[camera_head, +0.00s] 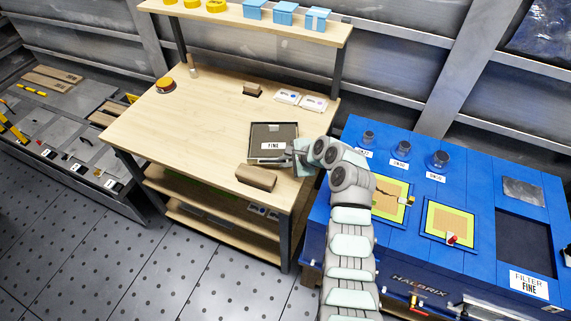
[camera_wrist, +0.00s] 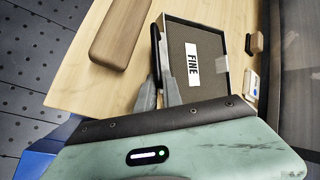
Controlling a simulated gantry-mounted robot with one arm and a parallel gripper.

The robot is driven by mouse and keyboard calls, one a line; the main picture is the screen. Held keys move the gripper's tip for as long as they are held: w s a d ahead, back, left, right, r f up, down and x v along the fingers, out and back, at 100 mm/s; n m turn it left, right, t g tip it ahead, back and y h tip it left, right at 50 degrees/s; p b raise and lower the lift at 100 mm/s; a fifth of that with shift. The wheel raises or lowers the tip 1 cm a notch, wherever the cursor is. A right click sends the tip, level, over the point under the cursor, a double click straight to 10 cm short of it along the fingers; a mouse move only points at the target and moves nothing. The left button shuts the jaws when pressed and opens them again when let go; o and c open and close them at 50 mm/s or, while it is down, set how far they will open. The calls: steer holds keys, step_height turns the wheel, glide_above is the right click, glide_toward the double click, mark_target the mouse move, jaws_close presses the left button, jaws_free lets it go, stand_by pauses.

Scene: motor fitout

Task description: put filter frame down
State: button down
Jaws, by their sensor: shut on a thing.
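The filter frame (camera_head: 264,132) is a dark, square panel with a pale rim and a white "FINE" label. It lies flat at the right part of the wooden bench (camera_head: 190,115); I cannot tell whether it touches the top or hangs just above it. In the wrist view the filter frame (camera_wrist: 212,88) is ahead of my gripper (camera_wrist: 158,78). My gripper (camera_head: 288,154) is shut on the frame's near edge, at a dark bar-like part. The frame's underside is hidden.
A brown block (camera_head: 256,178) lies close in front of the frame; it also shows in the wrist view (camera_wrist: 122,30). White labelled packets (camera_head: 300,100) and a small brown block (camera_head: 252,89) lie behind. A blue machine (camera_head: 480,190) stands right. The bench's left half is mostly clear.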

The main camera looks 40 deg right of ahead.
steer(key=shift+f, duration=0.65)
steer(key=c, duration=1.5)
jaws_free()
steer(key=p+v, duration=0.1)
steer(key=v, duration=1.1)
steer(key=shift+p, duration=0.35)
